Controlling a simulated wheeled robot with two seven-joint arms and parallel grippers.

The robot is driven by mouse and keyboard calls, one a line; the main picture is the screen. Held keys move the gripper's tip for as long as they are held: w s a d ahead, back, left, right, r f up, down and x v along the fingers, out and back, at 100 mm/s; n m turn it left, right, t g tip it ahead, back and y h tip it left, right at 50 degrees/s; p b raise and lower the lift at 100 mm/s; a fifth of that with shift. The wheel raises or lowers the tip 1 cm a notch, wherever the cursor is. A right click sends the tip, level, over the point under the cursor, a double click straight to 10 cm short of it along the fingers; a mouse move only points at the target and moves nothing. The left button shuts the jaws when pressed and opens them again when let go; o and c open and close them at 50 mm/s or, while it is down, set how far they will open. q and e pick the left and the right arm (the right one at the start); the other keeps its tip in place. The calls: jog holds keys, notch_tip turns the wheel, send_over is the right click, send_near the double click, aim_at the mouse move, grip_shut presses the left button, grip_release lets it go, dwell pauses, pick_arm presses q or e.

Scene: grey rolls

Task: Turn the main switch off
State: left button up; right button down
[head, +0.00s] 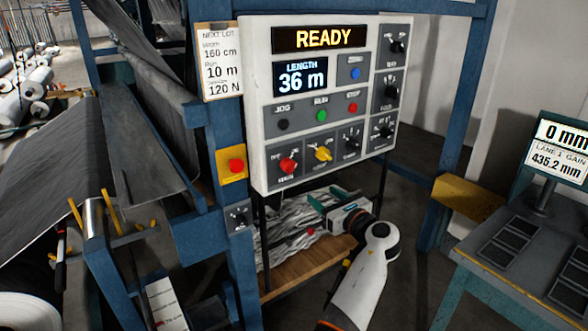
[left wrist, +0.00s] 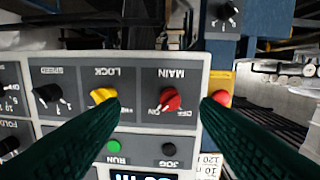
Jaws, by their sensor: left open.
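The main switch is a red rotary knob (head: 288,165) at the lower left of the control panel (head: 259,100). In the left wrist view, which shows the panel upside down, the knob (left wrist: 171,100) has ON and OFF marks beside it and appears to point toward ON. My left gripper (head: 326,199) is open and empty, below and in front of the panel in the head view. In the left wrist view its dark green fingers (left wrist: 160,102) spread to either side of the red knob, which shows between them; no contact shows. My right gripper is not in view.
The yellow lock knob (head: 323,153) sits beside the main switch. A red push button (head: 236,165) on a yellow plate is left of the panel. The display (head: 319,38) reads READY. A blue frame post (head: 225,130) and a desk (head: 530,245) flank the panel.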

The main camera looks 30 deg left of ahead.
aim_at(293, 169)
pick_arm(q)
jog(key=w+a+r+b, duration=0.1)
jog(key=w+a+b, duration=0.1)
jog(key=a, duration=0.4)
jog(key=w+a+r+b, duration=0.1)
jog(key=a+b, duration=0.2)
jog(key=a, duration=0.3)
jog(key=shift+w+r+g+y+b, duration=0.25)
jog(key=shift+w+g+y+b, duration=0.05)
jog(key=shift+w, duration=0.05)
jog(key=shift+c, duration=0.4)
jog(key=c, duration=0.9)
